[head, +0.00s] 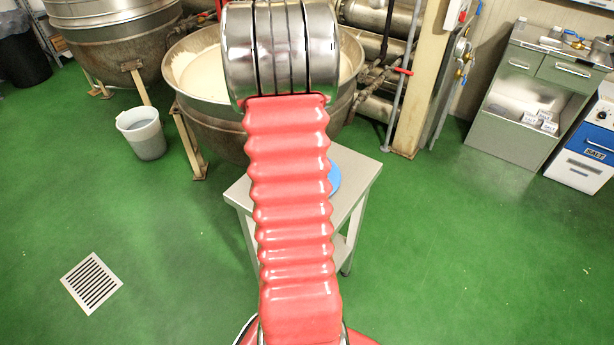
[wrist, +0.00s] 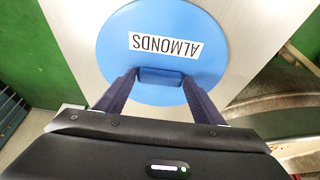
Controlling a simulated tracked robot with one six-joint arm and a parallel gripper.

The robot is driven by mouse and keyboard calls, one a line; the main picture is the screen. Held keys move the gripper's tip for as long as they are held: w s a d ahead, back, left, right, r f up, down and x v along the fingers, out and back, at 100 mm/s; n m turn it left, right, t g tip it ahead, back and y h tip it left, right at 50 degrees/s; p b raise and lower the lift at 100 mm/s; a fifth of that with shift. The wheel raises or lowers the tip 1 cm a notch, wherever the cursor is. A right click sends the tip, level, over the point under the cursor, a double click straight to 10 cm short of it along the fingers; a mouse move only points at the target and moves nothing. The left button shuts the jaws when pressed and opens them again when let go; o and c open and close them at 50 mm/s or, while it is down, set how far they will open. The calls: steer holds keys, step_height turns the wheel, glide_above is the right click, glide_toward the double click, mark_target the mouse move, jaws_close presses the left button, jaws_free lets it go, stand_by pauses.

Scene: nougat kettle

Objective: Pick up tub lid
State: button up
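The tub lid is a round blue disc labelled ALMONDS, seen upside down in the wrist view (wrist: 115,42). It has a raised blue grip block (wrist: 160,77) near its lower edge. My gripper (wrist: 161,80) is at this block, with one dark finger on each side. The fingertips look level with the block's sides, but I cannot tell whether they press on it. The lid lies over a pale grey table top. In the head view a blue sliver of the lid (head: 335,178) shows right of my red arm, which hides the rest and my gripper.
The small grey table (head: 357,171) stands on green floor. A large steel kettle (head: 345,105) with pale contents is close behind it. A white bucket (head: 141,134) stands to the left, and a cabinet (head: 522,105) to the right.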

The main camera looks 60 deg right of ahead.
steer(key=c, duration=0.7)
steer(key=shift+c, duration=0.2)
step_height(320, 180, up, 10)
stand_by(0.3)
stand_by(0.4)
